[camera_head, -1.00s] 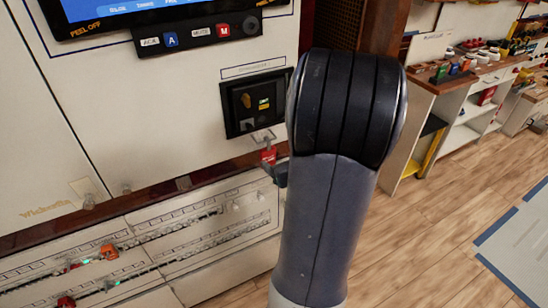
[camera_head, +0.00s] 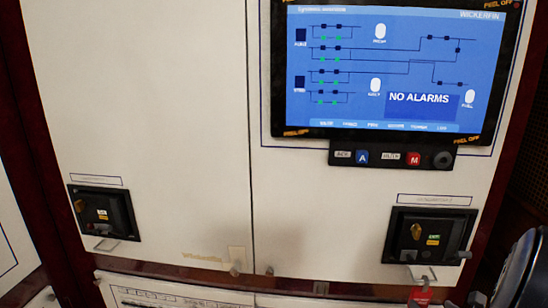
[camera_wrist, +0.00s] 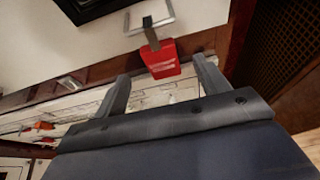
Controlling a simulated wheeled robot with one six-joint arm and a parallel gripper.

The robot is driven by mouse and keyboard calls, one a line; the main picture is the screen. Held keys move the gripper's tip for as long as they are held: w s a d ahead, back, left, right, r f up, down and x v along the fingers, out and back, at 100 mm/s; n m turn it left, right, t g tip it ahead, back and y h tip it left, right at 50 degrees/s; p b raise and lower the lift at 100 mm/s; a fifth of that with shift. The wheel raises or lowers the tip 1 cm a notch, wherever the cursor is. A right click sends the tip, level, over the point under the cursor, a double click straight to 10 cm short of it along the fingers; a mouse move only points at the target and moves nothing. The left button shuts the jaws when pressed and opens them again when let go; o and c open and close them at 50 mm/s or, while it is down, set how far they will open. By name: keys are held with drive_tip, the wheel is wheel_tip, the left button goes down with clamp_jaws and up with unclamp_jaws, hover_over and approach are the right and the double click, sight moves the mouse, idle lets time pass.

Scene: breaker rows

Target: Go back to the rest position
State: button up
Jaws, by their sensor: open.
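My gripper (camera_wrist: 162,68) is open in the wrist view, its two fingers spread apart. A red tag (camera_wrist: 161,60) shows just beyond and between the fingertips. It hangs by a grey strip from a metal loop (camera_wrist: 150,17), and nothing is seen gripped. In the head view the same red tag (camera_head: 420,297) hangs below the right breaker unit (camera_head: 428,236), cut by the bottom edge. My dark arm shows at the lower right edge of that view. Most of the arm and gripper is out of that frame.
A white cabinet front (camera_head: 150,150) fills the head view. A screen (camera_head: 390,68) reading "NO ALARMS" sits above a button strip (camera_head: 392,157). Another breaker unit (camera_head: 104,212) is at the left. Wooden floor (camera_wrist: 302,145) shows at the wrist view's right.

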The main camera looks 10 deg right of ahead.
sight(424, 294)
drive_tip(key=x, duration=0.7)
drive_tip(key=shift+a, duration=0.1)
drive_tip(key=shift+w+r+p, duration=0.15)
drive_tip(key=shift+r+p, duration=0.15)
drive_tip(key=shift+p, duration=0.4)
drive_tip(key=shift+r+p, duration=0.3)
drive_tip(key=shift+p, duration=0.05)
drive_tip(key=shift+s, duration=0.4)
drive_tip(key=shift+f, duration=0.1)
